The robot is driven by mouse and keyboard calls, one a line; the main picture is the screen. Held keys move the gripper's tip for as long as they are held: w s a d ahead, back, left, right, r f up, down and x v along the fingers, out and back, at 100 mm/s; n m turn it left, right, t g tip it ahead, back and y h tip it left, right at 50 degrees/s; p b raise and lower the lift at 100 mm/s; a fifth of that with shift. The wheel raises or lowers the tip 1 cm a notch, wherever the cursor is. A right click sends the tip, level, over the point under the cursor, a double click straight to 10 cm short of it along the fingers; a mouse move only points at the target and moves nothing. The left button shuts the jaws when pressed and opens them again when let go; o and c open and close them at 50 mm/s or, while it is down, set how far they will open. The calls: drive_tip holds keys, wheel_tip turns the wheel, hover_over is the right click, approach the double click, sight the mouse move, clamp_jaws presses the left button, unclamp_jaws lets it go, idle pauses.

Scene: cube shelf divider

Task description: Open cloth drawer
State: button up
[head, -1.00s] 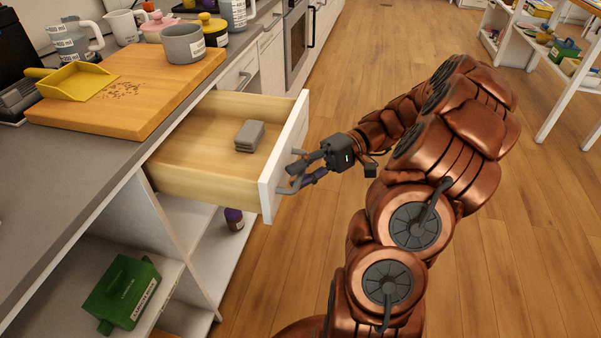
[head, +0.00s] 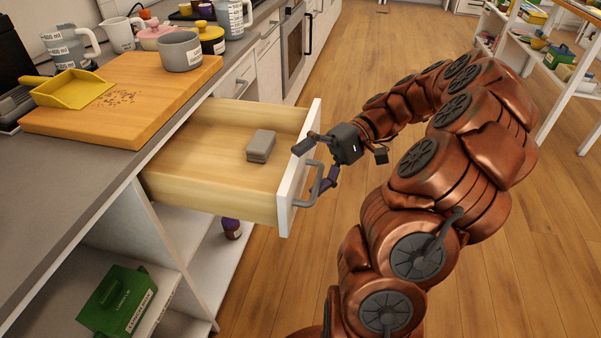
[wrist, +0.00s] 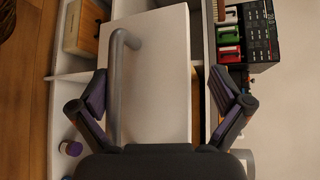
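The cloth drawer (head: 215,195) is pulled far out from under the counter in the head view. A folded grey cloth stack (head: 261,145) lies inside it towards the front. The drawer's white front carries a grey bar handle (head: 309,186), which also shows in the wrist view (wrist: 115,85). My gripper (head: 319,163) is at the drawer front, close to the handle. In the wrist view its two fingers (wrist: 161,100) are spread wide, with nothing clamped between them. The handle lies between the spread fingers, nearer the left one. Whether a finger touches it, I cannot tell.
A green box (head: 118,300) is on the low shelf below. Open wooden floor (head: 490,220) lies to the right.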

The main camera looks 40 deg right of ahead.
drive_tip(key=shift+t+y, duration=0.6)
drive_tip(key=shift+y, duration=0.1)
drive_tip(key=r, duration=0.2)
drive_tip(key=w+r, duration=0.1)
drive_tip(key=r, duration=0.2)
drive_tip(key=a+r, duration=0.1)
drive_tip(key=r, duration=0.1)
drive_tip(key=shift+w+r, duration=0.2)
drive_tip(key=shift+w, duration=0.15)
drive_tip(key=s+f, duration=0.1)
drive_tip(key=s+d+f+g+h, duration=0.1)
drive_tip(key=f, duration=0.1)
drive_tip(key=s+f+h, duration=0.1)
drive_tip(key=f, duration=0.1)
drive_tip(key=shift+d+f+g, duration=0.15)
drive_tip(key=shift+f+g, duration=0.05)
drive_tip(key=shift+g, duration=0.2)
drive_tip(key=shift+s, duration=0.25)
drive_tip(key=shift+c, duration=0.7)
drive_tip(key=shift+w+p, duration=0.1)
drive_tip(key=shift+p, duration=0.25)
drive_tip(key=c, duration=0.5)
drive_tip(key=shift+d+f+p, duration=0.2)
drive_tip(key=shift+d+p, duration=1.85)
drive_tip(key=shift+p, duration=1.25)
drive_tip(key=shift+p+v, duration=0.95)
drive_tip(key=shift+p, duration=1.15)
